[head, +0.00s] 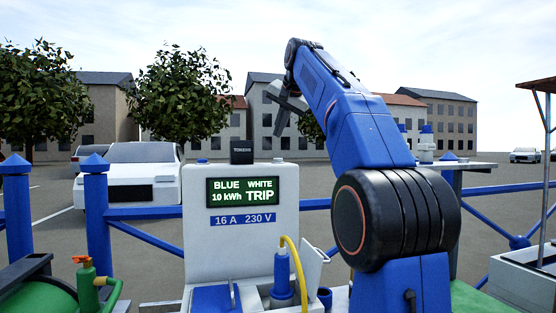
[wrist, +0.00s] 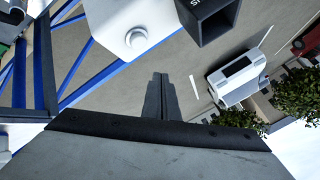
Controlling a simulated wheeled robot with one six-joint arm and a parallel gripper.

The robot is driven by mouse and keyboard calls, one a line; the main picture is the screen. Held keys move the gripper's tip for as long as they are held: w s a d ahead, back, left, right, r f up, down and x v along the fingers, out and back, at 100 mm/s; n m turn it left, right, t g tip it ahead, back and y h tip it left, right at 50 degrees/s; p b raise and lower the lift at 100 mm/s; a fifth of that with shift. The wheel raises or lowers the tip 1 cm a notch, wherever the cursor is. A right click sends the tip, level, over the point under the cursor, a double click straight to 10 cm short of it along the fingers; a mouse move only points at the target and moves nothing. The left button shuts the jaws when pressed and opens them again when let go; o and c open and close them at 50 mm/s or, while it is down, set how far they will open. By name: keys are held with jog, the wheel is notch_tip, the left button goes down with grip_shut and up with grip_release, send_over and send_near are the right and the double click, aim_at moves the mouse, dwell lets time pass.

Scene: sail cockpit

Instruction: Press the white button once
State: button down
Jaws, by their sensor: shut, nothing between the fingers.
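The white button (wrist: 136,38) is a round knob on the pale top of the power pedestal (head: 240,240). In the head view it shows only as a small pale bump (head: 278,160) at the right of the pedestal's top edge. A small blue button (head: 202,161) sits at the left of that edge. My gripper (head: 279,124) is shut and empty, above the pedestal's right side and apart from it. In the wrist view the closed fingertips (wrist: 160,76) lie below and slightly right of the white button, not touching it.
A dark box marked TOKENS (head: 241,152) stands between the two buttons. The pedestal's display (head: 242,191) reads BLUE, WHITE, 10 kWh, TRIP. A yellow cable (head: 300,265) rises from a blue plug at the front. Blue railing (head: 145,212) runs behind.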

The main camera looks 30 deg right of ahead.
jog(key=shift+f, duration=2.6)
jog(key=shift+f, duration=0.9)
dwell(1.1)
jog(key=shift+r, duration=0.95)
jog(key=shift+r, duration=2.5)
